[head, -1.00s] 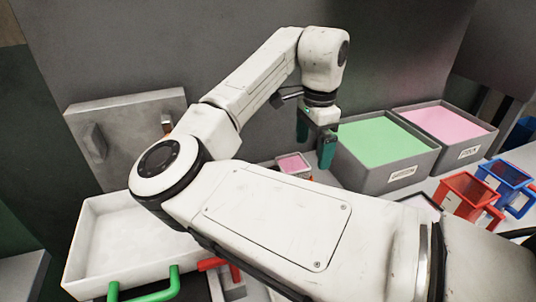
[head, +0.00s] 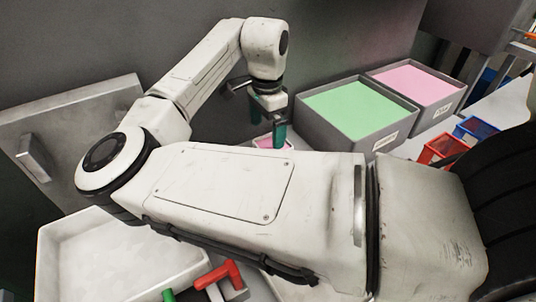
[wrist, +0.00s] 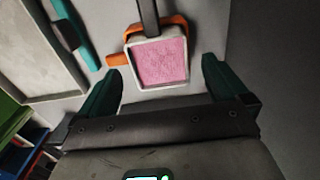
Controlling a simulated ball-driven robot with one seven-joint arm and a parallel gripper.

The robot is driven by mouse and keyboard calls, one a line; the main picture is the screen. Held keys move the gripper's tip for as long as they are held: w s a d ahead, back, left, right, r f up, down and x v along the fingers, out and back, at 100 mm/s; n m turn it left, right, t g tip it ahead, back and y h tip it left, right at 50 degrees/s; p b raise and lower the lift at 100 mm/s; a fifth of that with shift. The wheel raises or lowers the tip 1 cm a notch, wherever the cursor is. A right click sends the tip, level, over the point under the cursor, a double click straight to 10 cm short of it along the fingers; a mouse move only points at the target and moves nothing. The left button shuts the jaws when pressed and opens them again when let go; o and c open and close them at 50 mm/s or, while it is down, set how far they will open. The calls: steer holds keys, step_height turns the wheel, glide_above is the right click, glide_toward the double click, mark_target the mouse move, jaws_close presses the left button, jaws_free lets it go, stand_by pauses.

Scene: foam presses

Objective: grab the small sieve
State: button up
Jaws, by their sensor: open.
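A small square holder (wrist: 159,62) with a pale rim and pink filling shows in the wrist view, with an orange part (wrist: 118,60) and a dark bar (wrist: 149,18) at its far side. I cannot tell for sure whether this is the small sieve. It also shows in the head view as a small pink square (head: 264,142), partly hidden by my arm. My gripper (head: 267,122) is open with teal fingers, pointing down just above it. In the wrist view my open gripper (wrist: 162,80) has one finger either side of the holder's near edge, nothing held.
Grey bins of green (head: 360,108) and pink (head: 418,84) material stand right of my gripper, with a red basket (head: 440,148) and blue basket (head: 474,130) beyond. A white tray (head: 95,255) and a red handle (head: 220,274) lie at front left.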

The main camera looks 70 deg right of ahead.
mark_target(269, 140)
steer(key=shift+s+f, duration=0.2)
steer(key=shift+f, duration=2.1)
steer(key=c, duration=1.2)
